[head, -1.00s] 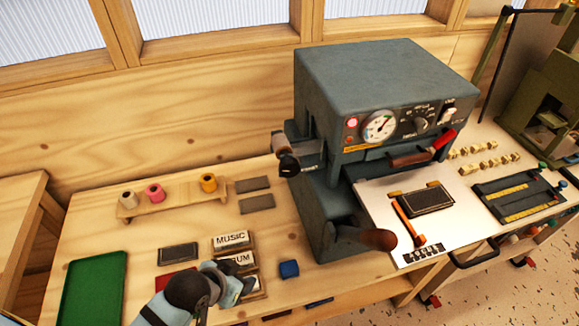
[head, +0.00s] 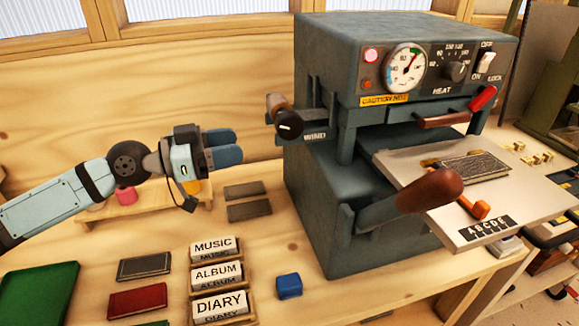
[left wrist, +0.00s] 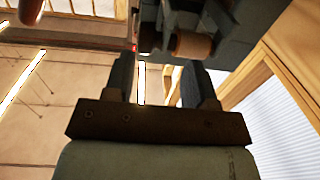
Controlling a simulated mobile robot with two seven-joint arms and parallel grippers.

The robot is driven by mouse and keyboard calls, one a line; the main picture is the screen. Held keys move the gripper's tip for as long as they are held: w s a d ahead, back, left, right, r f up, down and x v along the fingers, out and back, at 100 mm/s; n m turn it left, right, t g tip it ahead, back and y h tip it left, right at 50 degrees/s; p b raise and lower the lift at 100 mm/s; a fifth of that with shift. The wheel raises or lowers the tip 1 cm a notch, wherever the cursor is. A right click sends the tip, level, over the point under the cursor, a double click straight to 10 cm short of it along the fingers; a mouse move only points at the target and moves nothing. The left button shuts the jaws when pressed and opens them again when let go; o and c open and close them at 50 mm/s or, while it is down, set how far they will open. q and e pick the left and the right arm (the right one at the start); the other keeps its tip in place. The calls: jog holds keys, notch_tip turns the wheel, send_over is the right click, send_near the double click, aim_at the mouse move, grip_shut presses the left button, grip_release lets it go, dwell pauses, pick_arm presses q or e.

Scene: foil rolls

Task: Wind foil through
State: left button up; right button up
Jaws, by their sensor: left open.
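The grey-blue hot foil machine (head: 310,205) stands right of centre in the head view. On its left side are a brown roll (head: 278,103) and a black knob (head: 288,125) beside a small label, partly readable as WIND. A brown roll also shows in the left wrist view (left wrist: 192,45), just beyond the fingers. My left gripper (head: 241,147) is open and empty, a short way left of the knob and slightly lower, its fingers pointing at the machine. The wrist view shows a gap between the fingers (left wrist: 158,65). My right gripper is out of view.
A brown-handled lever (head: 430,190) sticks out in front of the machine. A pale plate (head: 530,205) carries a dark booklet (head: 475,168). MUSIC, ALBUM and DIARY blocks (head: 218,272), a blue block (head: 289,286) and a green tray (head: 38,295) lie on the bench. Spools stand behind my arm.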

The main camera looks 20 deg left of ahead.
aim_at(276, 125)
pick_arm(q)
notch_tip(276, 125, up, 4)
jog(key=s+b, duration=0.2)
jog(key=shift+m+g+h, duration=0.4)
jog(key=p+x, duration=0.3)
jog(key=x, duration=0.2)
jog(key=p+x, duration=0.3)
jog(key=x, duration=0.3)
jog(key=shift+w+a+f, duration=0.1)
jog(key=shift+w+f, duration=0.1)
jog(key=shift+w, duration=0.1)
jog(key=shift+w+d+f, duration=0.1)
jog(key=shift+w+d, duration=0.25)
jog(key=shift+d, duration=0.15)
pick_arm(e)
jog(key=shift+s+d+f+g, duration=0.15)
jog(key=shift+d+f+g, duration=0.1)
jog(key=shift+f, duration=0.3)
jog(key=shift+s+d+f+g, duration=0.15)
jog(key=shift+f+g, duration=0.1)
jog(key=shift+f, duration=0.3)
pick_arm(q)
jog(key=shift+c, duration=0.2)
